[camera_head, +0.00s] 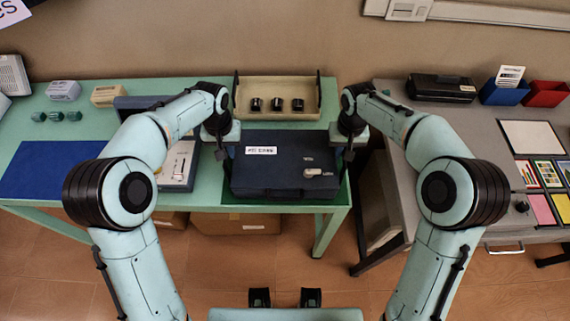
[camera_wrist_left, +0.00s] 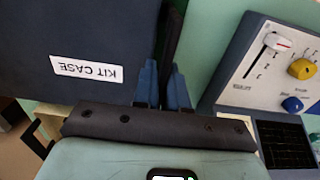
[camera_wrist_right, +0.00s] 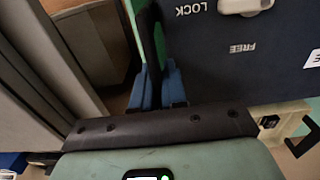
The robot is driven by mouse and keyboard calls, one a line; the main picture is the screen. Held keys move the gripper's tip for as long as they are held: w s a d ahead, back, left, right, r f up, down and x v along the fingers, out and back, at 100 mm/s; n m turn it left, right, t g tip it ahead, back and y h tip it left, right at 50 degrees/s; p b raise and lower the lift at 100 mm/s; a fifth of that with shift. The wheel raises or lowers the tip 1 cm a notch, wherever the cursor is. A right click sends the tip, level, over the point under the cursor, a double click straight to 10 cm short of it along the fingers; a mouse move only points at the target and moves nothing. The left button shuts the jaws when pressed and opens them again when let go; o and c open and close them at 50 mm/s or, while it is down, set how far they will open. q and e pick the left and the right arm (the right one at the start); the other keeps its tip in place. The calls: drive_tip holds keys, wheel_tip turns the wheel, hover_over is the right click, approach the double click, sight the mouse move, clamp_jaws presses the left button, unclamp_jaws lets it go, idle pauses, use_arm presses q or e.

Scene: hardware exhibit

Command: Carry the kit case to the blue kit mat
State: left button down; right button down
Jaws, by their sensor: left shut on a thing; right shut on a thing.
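The dark navy kit case (camera_head: 275,178) has a white label and a light latch on its lid. It is at the right end of the green table, over a dark green mat (camera_head: 338,203); I cannot tell if it touches the mat. My left gripper (camera_head: 219,152) is shut on the case's left handle, and the fingers straddle a black strip in the left wrist view (camera_wrist_left: 163,85). My right gripper (camera_head: 348,152) is shut on its right handle, also seen in the right wrist view (camera_wrist_right: 159,85). The blue kit mat (camera_head: 48,170) lies bare at the table's left end.
A control panel box (camera_head: 180,165) with knobs stands between the case and the blue mat. A beige tray (camera_head: 278,92) with black parts stands behind the case. Small teal parts (camera_head: 57,116) and boxes sit behind the mat. A grey table (camera_head: 470,170) is across a gap to the right.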

use_arm(q)
drive_tip(key=shift+w+r, duration=0.1)
drive_tip(key=shift+r, duration=0.05)
use_arm(e)
drive_tip(key=shift+w+r, duration=0.1)
drive_tip(key=shift+r, duration=0.1)
